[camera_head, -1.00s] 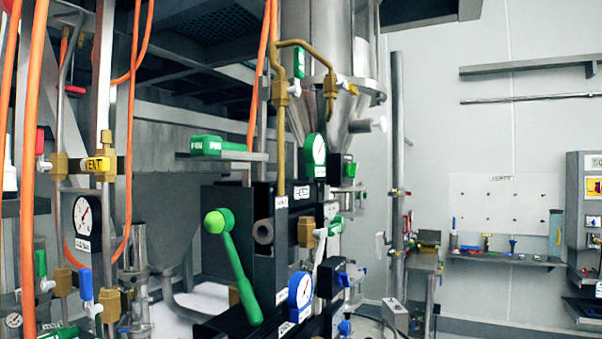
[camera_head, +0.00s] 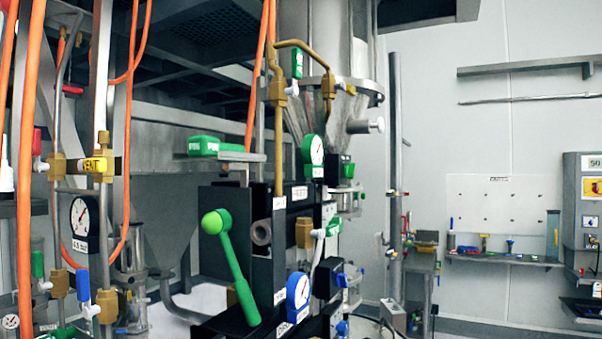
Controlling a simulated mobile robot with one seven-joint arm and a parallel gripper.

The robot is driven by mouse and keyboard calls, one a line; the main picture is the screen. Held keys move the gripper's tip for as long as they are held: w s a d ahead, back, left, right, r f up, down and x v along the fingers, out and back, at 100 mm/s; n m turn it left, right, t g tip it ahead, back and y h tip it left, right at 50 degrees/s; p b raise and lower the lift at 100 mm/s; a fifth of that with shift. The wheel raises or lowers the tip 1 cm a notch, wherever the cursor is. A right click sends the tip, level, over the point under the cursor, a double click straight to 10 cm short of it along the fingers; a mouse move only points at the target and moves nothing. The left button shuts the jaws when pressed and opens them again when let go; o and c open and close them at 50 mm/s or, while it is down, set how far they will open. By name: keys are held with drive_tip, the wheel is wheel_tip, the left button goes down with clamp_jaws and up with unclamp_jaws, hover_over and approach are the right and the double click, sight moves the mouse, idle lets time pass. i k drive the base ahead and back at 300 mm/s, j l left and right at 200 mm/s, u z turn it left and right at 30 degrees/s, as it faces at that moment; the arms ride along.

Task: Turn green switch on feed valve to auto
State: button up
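Several green parts show in the head view, and I cannot tell which one is the green switch on the feed valve. A large green lever (camera_head: 236,275) with a round knob slants down across the dark panel in the middle. A green labelled block (camera_head: 203,146) lies on a bracket above the lever. A small green piece (camera_head: 297,64) is high on the brass pipe. The word auto is not readable anywhere. My gripper is not in view.
A metal post (camera_head: 395,150) and a shelf (camera_head: 505,259) with small items are at right.

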sight(349, 171)
drive_tip(key=i+j+z, duration=0.15)
drive_tip(key=i+z, duration=0.3)
drive_tip(key=i+j+z, duration=0.2)
drive_tip(key=z, duration=0.25)
drive_tip(key=l+u, duration=0.35)
drive_tip(key=j+z, duration=0.4)
